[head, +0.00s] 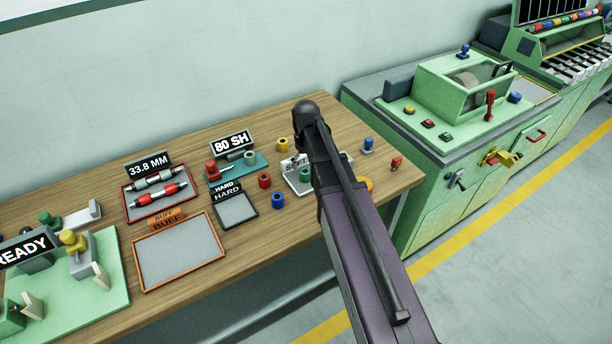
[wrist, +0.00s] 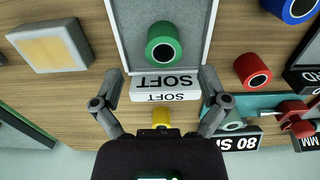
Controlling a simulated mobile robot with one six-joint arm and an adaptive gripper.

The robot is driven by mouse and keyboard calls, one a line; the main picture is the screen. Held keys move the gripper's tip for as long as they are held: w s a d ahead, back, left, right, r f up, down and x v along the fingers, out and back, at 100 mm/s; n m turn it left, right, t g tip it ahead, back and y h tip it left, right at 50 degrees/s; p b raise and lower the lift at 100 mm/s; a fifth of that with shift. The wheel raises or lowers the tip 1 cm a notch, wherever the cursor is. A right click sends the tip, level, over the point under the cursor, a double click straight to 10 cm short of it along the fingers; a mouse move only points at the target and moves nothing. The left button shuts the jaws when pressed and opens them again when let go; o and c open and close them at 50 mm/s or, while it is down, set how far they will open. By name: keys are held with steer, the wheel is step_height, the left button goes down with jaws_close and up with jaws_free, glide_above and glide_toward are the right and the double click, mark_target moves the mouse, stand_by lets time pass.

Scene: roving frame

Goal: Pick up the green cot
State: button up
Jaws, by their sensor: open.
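The green cot (wrist: 163,45) is a short green cylinder with a dark, white-ringed end. It stands in the grey tray (wrist: 133,20) behind the SOFT sign (wrist: 166,84). In the head view the green cot (head: 305,174) shows just left of my purple arm, which hides part of the tray. My gripper (wrist: 159,78) is open and empty in the wrist view. Its fingers are spread to either side of the SOFT sign, with the cot beyond the fingertips, apart from them. In the head view my arm hides the fingers.
A yellow cot (head: 283,145), a red cot (head: 264,180) and a blue cot (head: 277,200) stand on the wooden table near the tray. The teal 80 SH stand (head: 238,168) and empty HARD tray (head: 237,209) are to the left. A green machine (head: 450,130) stands right of the table.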

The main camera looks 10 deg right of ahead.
mark_target(304, 172)
steer(key=shift+a+f+b, duration=0.15)
steer(key=shift+f+b, duration=2.15)
steer(key=shift+f, duration=0.2)
steer(key=c, duration=1.2)
